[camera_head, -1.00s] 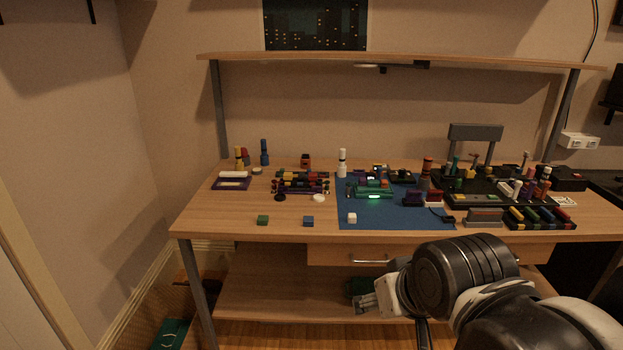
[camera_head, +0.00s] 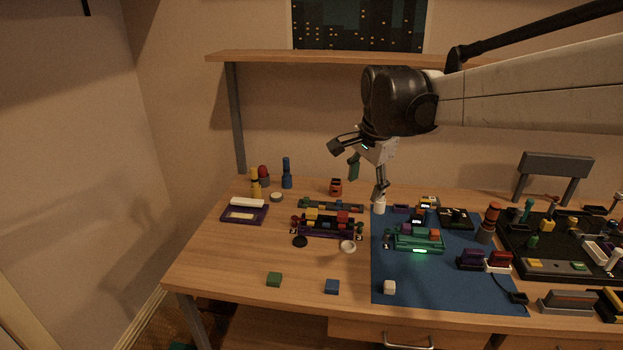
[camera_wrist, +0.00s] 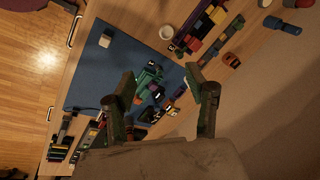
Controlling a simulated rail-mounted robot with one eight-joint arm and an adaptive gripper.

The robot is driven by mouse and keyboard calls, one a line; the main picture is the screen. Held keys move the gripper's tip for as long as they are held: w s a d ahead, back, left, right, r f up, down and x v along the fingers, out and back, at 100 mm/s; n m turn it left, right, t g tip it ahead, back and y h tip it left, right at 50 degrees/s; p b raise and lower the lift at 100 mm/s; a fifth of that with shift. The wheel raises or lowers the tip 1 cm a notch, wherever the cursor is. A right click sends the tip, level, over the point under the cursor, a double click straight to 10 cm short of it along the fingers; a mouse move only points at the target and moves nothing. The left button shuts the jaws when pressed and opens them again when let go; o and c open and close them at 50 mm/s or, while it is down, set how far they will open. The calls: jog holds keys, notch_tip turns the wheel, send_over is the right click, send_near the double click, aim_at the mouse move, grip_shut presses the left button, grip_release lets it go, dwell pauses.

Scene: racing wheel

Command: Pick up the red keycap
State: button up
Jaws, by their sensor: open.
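A small red block (camera_head: 343,217), which looks like a red keycap, sits among yellow and other coloured pieces on a purple rack (camera_head: 326,231) left of the blue mat. An orange-red piece (camera_head: 435,234) also sits on the green device (camera_head: 415,240); I cannot tell for sure which one is the keycap meant. In the wrist view the coloured rack (camera_wrist: 203,28) is at the upper right and the green device (camera_wrist: 147,82) shows between my fingers. My gripper (camera_head: 367,178) is open and empty, raised above the back of the table, clear of both.
A white cylinder (camera_head: 379,205) stands below my gripper. The shelf (camera_head: 290,57) runs behind my arm.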

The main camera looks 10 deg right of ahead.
jog(key=w+f+m+g+p, duration=0.15)
jog(key=w+m, duration=0.25)
jog(key=w, duration=0.6)
jog(key=m+g+p, duration=0.2)
jog(key=m, duration=0.3)
send_over(344, 214)
jog(key=shift+t, duration=0.25)
jog(key=f, duration=1.5)
jog(key=shift+s+a+f, duration=0.2)
jog(key=shift+a, duration=0.05)
jog(key=shift+w+d+f+p, duration=0.15)
jog(key=shift+f+p, duration=0.1)
jog(key=shift+f, duration=1.1)
jog(key=shift+w+d+f+p, duration=0.1)
jog(key=shift+f+p, duration=0.1)
jog(key=shift+f, duration=1.15)
jog(key=shift+s, duration=0.1)
jog(key=c, duration=0.8)
